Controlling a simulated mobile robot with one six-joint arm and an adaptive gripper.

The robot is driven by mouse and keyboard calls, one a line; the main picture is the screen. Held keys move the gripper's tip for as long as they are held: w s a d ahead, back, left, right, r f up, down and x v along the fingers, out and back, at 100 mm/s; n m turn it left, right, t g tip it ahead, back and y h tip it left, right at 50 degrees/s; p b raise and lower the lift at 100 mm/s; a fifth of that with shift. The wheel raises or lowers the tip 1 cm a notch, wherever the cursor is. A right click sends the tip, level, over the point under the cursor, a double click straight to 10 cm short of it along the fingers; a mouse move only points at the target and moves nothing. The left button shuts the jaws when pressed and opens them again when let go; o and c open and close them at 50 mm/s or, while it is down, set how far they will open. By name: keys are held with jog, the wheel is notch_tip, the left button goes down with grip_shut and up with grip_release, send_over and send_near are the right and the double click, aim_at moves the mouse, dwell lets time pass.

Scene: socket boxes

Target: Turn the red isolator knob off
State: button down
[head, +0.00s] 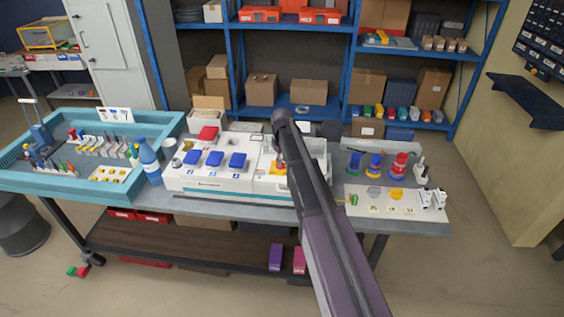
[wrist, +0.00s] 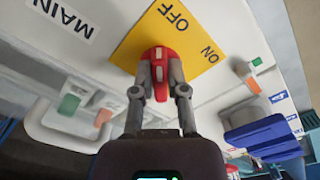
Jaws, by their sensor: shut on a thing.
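The red isolator knob (wrist: 158,55) stands on a yellow plate (wrist: 130,52) marked OFF and ON in the wrist view. My gripper (wrist: 160,67) is shut on the knob, with one finger on each side of it. White marks show on the knob's red grip, roughly in line with the fingers; which label it points to is hard to tell.
Blue-lidded sockets (head: 215,158) line the box to the left. A blue bottle (head: 149,162) and teal tray (head: 100,198) stand further left. Colored spools (head: 375,165) and a white board (head: 365,207) are to the right. A MAIN label (wrist: 64,18) is beside the plate.

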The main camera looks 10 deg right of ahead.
jog(key=c, duration=0.7)
grip_release()
jog(key=shift+o, duration=0.2)
jog(key=shift+m, duration=0.4)
